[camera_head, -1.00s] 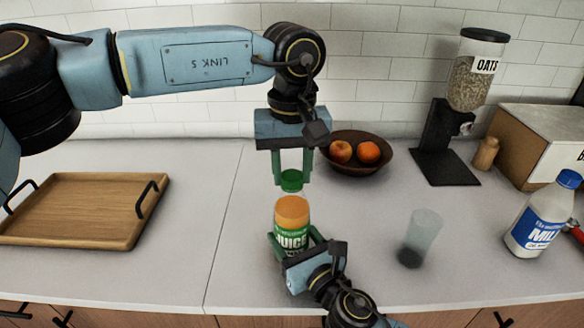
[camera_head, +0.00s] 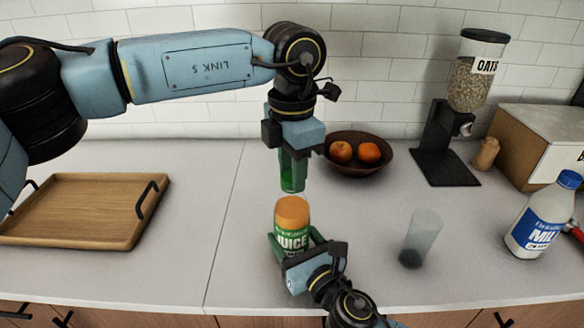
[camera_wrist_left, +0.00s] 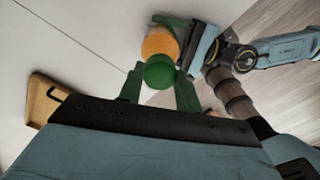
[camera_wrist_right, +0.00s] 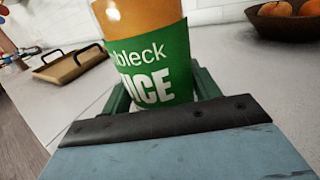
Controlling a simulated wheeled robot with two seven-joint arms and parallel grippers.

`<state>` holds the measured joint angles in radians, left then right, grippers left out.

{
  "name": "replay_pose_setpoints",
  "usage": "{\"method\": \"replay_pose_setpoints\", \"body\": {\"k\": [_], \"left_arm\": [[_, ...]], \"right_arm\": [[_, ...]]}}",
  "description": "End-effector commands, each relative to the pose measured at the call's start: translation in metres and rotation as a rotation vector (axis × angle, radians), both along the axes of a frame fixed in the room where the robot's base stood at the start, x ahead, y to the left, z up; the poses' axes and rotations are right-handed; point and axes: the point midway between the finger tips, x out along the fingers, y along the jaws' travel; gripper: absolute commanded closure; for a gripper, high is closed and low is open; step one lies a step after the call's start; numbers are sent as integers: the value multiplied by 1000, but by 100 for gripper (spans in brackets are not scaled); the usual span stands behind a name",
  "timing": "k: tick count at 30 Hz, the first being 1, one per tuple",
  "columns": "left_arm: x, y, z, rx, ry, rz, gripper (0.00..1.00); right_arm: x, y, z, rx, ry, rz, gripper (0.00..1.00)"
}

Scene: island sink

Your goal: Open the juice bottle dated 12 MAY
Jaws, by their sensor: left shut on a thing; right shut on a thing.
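The juice bottle (camera_head: 291,215) stands upright on the counter, with an orange top and a green label reading "JUICE". Its date cannot be read. My right gripper (camera_head: 296,244) is shut around its lower body; the bottle fills the right wrist view (camera_wrist_right: 150,55). My left gripper (camera_head: 293,182) points down above the bottle, shut on a green cap (camera_wrist_left: 159,74). The cap shows just above the orange top with a small gap in the head view. In the left wrist view, the bottle's orange top (camera_wrist_left: 160,41) shows partly behind the cap.
A clear glass (camera_head: 421,238) and a milk bottle (camera_head: 540,218) stand to the right. A fruit bowl (camera_head: 384,165), an oats dispenser (camera_head: 447,150) and a cardboard box (camera_head: 530,140) are behind. A wooden tray (camera_head: 80,212) lies left, with bare counter between it and the bottle.

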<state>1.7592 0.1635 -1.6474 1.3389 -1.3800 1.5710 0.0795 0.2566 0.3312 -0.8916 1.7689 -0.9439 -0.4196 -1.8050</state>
Motion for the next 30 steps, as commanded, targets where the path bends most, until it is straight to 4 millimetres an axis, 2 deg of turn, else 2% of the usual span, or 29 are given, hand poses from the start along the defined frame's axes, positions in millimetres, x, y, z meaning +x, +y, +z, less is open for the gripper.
{"method": "replay_pose_setpoints", "body": {"k": [30], "left_arm": [[0,-1,1,1,0,1973,93]], "right_arm": [[1,-1,-1,-1,2,-3,100]]}}
